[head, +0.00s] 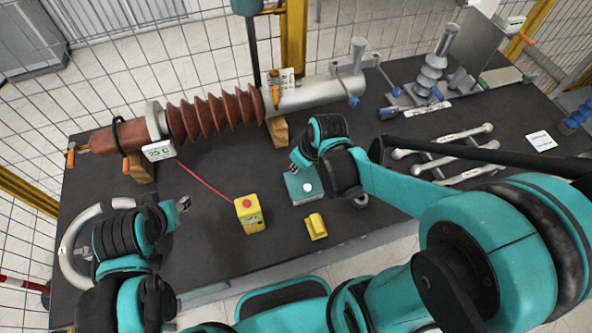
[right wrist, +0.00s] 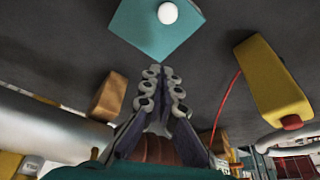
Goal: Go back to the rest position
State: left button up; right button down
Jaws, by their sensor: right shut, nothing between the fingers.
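My right gripper (head: 297,160) hangs over the middle of the table, just behind a teal box with a white button (head: 303,184). In the right wrist view its fingers (right wrist: 160,75) meet at the tips and hold nothing. The teal box (right wrist: 150,40) lies just past the tips there; I cannot tell whether they touch it. My left gripper (head: 183,204) is over the left part of the table, apart from any object; its fingers are too small to judge.
A brown ribbed bushing (head: 215,115) lies on wooden blocks along the back of the dark table (head: 200,260). A yellow box with a red button (head: 249,215) and a small yellow piece (head: 316,227) are near the front. Wrenches (head: 440,140) lie at right. Wire fence surrounds the table.

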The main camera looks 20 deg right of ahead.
pick_arm(q)
jog(key=shift+s+d+r+p, duration=0.15)
jog(key=shift+r+p, duration=0.25)
jog(key=shift+r, duration=0.25)
jog(key=shift+s+r+p, duration=0.1)
jog(key=shift+r+p, duration=0.3)
jog(key=shift+r, duration=0.2)
pick_arm(e)
jog(key=v, duration=0.6)
jog(key=shift+s+d, duration=0.2)
pick_arm(q)
jog(key=shift+s, duration=0.1)
jog(key=shift+f, duration=0.1)
notch_tip(320, 180, down, 8)
jog(key=b, duration=0.7)
jog(key=shift+r+b, duration=0.25)
jog(key=shift+b, duration=0.1)
pick_arm(e)
jog(key=s+d+f+m+t+h, duration=0.1)
jog(key=s+d+m+t, duration=0.2)
jog(key=s+m, duration=0.2)
jog(key=shift+s+f+m+t+h, duration=0.15)
jog(key=shift+s+m+t+h, duration=0.2)
jog(key=shift+s, duration=0.3)
